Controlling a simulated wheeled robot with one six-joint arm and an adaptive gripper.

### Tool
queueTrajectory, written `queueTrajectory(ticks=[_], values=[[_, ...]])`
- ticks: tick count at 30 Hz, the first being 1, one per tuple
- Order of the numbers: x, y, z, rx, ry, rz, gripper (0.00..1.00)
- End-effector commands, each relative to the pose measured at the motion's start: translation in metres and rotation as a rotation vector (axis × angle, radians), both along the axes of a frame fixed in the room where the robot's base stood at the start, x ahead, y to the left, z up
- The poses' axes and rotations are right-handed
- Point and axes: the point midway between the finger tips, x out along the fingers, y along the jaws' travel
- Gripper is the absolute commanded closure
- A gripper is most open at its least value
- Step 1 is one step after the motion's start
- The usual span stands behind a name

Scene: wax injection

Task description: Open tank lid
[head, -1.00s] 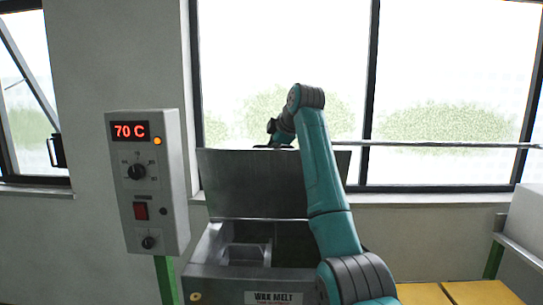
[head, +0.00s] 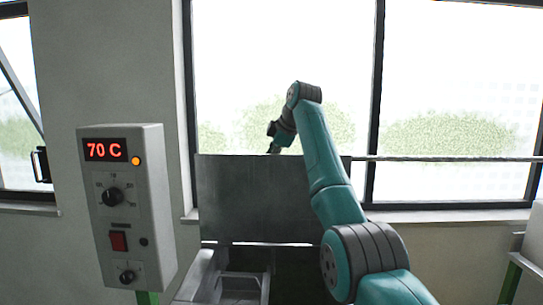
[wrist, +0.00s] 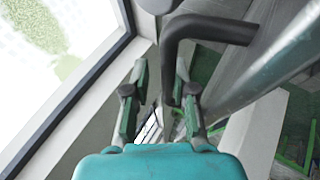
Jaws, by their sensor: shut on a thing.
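The tank lid (head: 265,198) is a grey metal panel standing about upright at the rear of the wax tank (head: 195,278) in the head view. The open tank shows below it, with an inner metal fitting. My gripper (head: 274,147) is at the lid's top edge, its fingertips partly hidden behind it. In the wrist view, my gripper (wrist: 160,88) is shut on the lid's dark bent handle (wrist: 212,28). One leg of the handle comes down beside the right finger; the exact contact is hard to see.
A grey control box (head: 126,215) reading 70 C stands left of the tank on a green post. A window (head: 280,70) and its sill are close behind the lid. A horizontal rail (head: 450,158) runs to the right of the lid.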

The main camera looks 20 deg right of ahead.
Motion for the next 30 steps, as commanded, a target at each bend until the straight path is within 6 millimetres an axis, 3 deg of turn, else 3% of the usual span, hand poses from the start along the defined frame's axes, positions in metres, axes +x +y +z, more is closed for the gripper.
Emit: queueTrajectory(ticks=[1, 11, 12, 13, 30], values=[[0.0032, -0.0027, -0.0117, 0.0, 0.011, -0.008, 1.0], [0.0032, -0.0037, -0.0121, -0.001, 0.013, -0.011, 1.0], [0.0032, -0.0038, -0.0121, -0.001, 0.013, -0.011, 0.7], [0.0033, -0.0038, -0.0121, -0.001, 0.012, -0.011, 0.63], [0.0015, -0.0015, -0.0044, 0.0, 0.005, -0.005, 0.63]])
